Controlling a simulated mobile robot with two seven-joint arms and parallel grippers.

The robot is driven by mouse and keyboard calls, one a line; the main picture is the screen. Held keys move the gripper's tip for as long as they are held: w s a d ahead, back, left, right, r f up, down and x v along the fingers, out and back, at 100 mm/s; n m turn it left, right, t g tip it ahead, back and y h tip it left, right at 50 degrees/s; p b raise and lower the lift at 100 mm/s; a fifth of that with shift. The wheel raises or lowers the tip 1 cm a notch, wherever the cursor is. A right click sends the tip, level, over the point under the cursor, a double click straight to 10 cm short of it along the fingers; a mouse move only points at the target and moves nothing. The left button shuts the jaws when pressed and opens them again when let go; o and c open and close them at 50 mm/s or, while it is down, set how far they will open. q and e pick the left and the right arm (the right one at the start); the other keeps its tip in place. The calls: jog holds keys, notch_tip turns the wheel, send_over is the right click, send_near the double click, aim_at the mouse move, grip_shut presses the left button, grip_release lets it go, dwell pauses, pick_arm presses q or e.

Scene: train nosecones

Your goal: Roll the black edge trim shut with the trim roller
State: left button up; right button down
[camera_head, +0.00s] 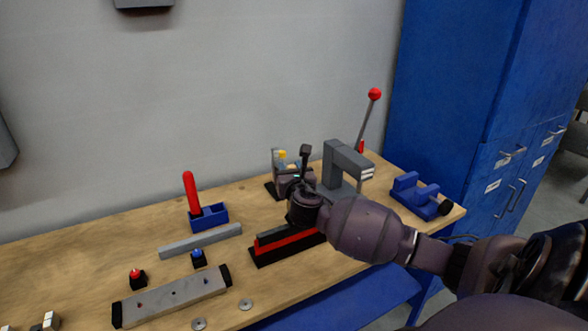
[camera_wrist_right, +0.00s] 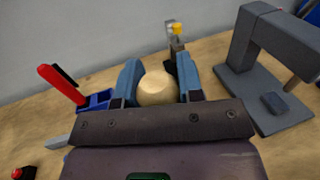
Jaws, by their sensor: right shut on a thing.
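My right gripper (camera_head: 300,190) is shut on a pale wooden round knob (camera_wrist_right: 157,88), seen between its blue fingers in the wrist view. The knob looks like the handle end of the trim roller; its roller part is hidden. In the head view the gripper is above the long black edge trim (camera_head: 272,258), which has a red strip (camera_head: 285,242) along it. The gripper and forearm cover part of the trim's right end. I cannot tell whether the roller touches the trim. My left gripper is not in view.
A grey press (camera_head: 338,165) with a red-knobbed lever stands just right of the gripper, and a blue vise (camera_head: 416,194) farther right. A red handle (camera_head: 190,192) sits in a blue holder (camera_head: 212,217). Grey bars (camera_head: 175,298) and red and blue buttons lie at left.

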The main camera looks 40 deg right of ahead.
jog(key=shift+w+a, duration=0.15)
jog(key=shift+a, duration=0.4)
jog(key=a, duration=0.2)
jog(key=shift+w+a, duration=0.3)
jog(key=shift+w, duration=0.05)
dwell(0.6)
jog(key=shift+a+f, duration=0.1)
jog(key=shift+a, duration=0.1)
